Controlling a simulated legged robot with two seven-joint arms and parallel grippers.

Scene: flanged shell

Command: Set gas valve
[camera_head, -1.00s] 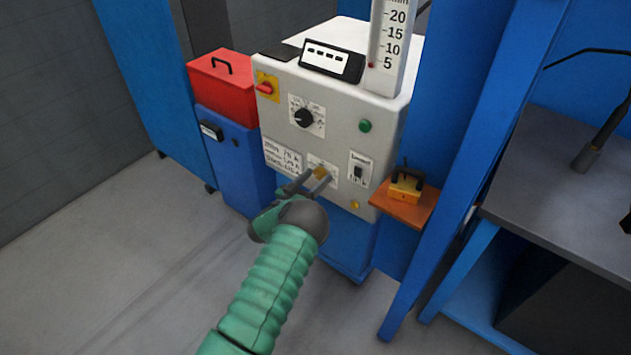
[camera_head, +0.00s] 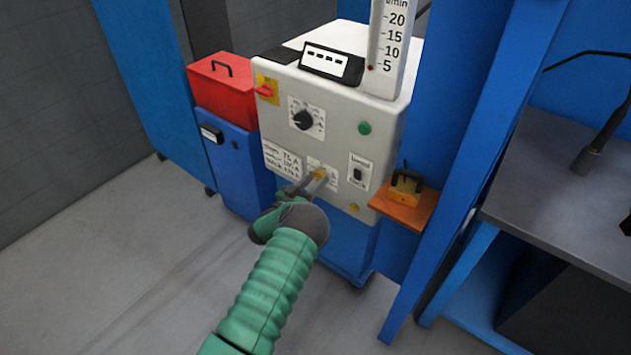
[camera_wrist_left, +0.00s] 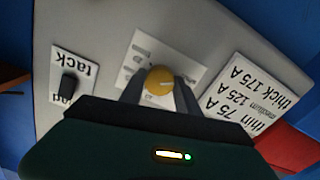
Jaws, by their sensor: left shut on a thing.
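The yellow round valve knob (camera_wrist_left: 159,81) sits on a white label on the front of the grey machine panel (camera_head: 270,128). It also shows in the head view (camera_head: 320,173), partly covered by my gripper. My left gripper (camera_head: 318,179) reaches up to the panel from below. Its two fingers stand on either side of the knob in the left wrist view (camera_wrist_left: 160,88), shut on it. A flow tube (camera_head: 390,45) with marks such as 5, 10, 15 and 20 stands on top of the machine, with a small dark red bead (camera_head: 371,67) near the bottom. My right gripper is not in view.
The panel also carries a black dial (camera_head: 304,119), a red switch (camera_head: 265,90), a green button (camera_head: 365,128) and a black toggle (camera_head: 358,173). An orange shelf (camera_head: 412,213) juts out at right. A red box (camera_head: 222,88) stands at left.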

